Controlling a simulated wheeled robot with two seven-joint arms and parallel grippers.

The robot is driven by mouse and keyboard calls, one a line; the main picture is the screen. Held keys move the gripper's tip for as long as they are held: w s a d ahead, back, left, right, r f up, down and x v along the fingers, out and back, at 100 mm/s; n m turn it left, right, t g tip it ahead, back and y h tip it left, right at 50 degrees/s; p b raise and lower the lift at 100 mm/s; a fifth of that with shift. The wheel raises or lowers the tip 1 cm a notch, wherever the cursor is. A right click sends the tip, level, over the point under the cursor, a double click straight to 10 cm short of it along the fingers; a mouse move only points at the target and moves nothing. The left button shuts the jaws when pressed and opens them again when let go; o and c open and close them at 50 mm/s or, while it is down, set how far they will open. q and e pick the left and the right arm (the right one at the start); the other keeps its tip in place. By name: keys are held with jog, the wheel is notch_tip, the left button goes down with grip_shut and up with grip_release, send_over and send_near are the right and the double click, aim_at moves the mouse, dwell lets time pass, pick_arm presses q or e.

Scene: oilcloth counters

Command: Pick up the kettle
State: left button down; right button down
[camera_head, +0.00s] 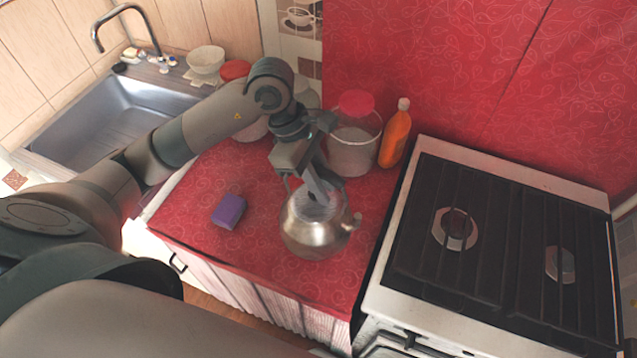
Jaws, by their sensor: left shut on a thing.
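The kettle (312,238) is a round, shiny metal pot with a short spout pointing right. It is at the red oilcloth counter (262,245), near the front edge. My left gripper (318,196) comes down over the top of the kettle and is shut on it; the exact place of grip is partly hidden by the fingers. I cannot tell whether the kettle's bottom touches the counter. My right gripper is not in view.
A purple block (229,211) lies left of the kettle. A clear bucket with a red lid (354,148) and an orange bottle (395,137) stand behind. The stove (500,235) is close on the right, the sink (115,120) at the far left.

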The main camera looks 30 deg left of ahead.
pick_arm(q)
jog(key=s+d+r+b, duration=0.2)
jog(key=s+d+r, duration=0.3)
jog(key=d, duration=0.2)
jog(key=shift+r+b, duration=0.15)
jog(key=shift+b, duration=0.25)
jog(key=shift+d, duration=0.1)
dwell(0.5)
dwell(0.9)
